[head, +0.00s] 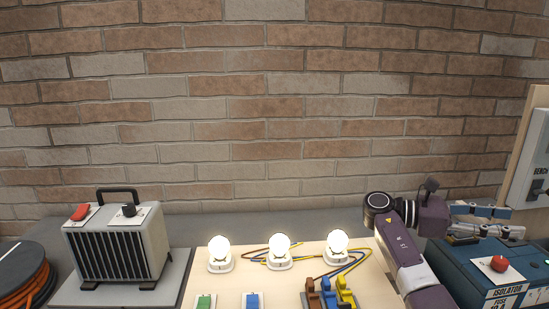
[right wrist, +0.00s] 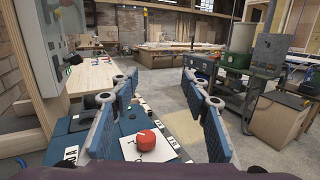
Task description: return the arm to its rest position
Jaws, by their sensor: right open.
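My right arm (head: 408,250) reaches up from the lower right in the head view, bent at the purple and dark wrist. My right gripper (head: 505,222) points right, above the blue isolator box (head: 455,272) with its red knob (head: 498,264). In the right wrist view the gripper (right wrist: 158,95) has its two blue-padded fingers wide apart, with nothing between them. The red knob (right wrist: 144,139) shows below and between the fingers, apart from them. My left gripper is not in view.
Three lit bulbs (head: 279,247) stand on a pale board with coloured wires and switches. A grey heater-like box (head: 118,243) and an orange cable reel (head: 22,275) are at the left. A wall-mounted bench box (head: 530,160) is close right of the gripper. A brick wall (head: 270,110) stands behind.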

